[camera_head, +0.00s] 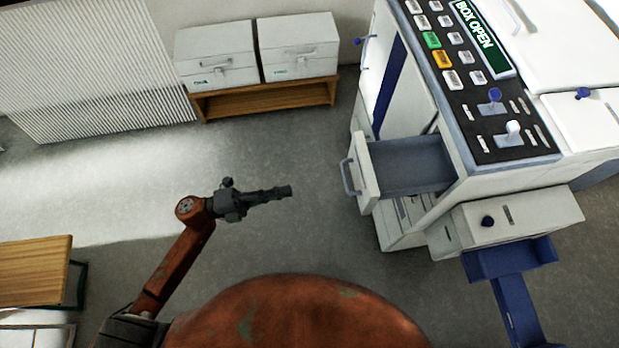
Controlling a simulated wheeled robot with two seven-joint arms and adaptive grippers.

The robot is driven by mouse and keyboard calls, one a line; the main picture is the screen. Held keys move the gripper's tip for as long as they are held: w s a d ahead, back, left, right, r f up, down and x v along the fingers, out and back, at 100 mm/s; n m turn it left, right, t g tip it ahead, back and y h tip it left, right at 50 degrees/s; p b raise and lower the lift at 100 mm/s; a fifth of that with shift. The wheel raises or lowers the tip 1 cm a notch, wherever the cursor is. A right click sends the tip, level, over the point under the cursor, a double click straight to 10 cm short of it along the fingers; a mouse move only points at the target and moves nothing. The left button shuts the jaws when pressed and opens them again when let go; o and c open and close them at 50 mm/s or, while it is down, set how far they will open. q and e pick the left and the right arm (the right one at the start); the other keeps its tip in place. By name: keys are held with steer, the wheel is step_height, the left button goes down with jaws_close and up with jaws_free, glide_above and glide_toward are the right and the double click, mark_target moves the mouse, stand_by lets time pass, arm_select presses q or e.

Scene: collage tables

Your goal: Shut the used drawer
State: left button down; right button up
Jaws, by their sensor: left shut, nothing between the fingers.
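The open drawer (405,164) sticks out to the left from the white machine (505,190). Its inside is grey-blue and looks empty. Its white front panel (366,172) carries a grey bar handle (347,178). My left gripper (288,191) is shut and empty, pointing right over the floor. It is apart from the drawer, to the left of the handle. My right gripper is not in view.
The machine's top panel (480,80) has buttons and a screen reading "BOX OPEN". A blue bracket (510,262) juts out at its lower front. Two white boxes stand on a wooden bench (265,99) at the back. A wooden table (34,270) is at left. Floor between gripper and drawer is clear.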

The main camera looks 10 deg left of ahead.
arm_select(q)
steer(key=b+x, duration=0.2)
steer(key=x, duration=1.1)
steer(key=shift+w, duration=0.2)
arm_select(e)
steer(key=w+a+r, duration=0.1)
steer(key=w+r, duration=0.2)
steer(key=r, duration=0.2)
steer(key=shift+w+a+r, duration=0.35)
arm_select(q)
steer(key=shift+d+r, duration=0.15)
steer(key=shift+d, duration=0.05)
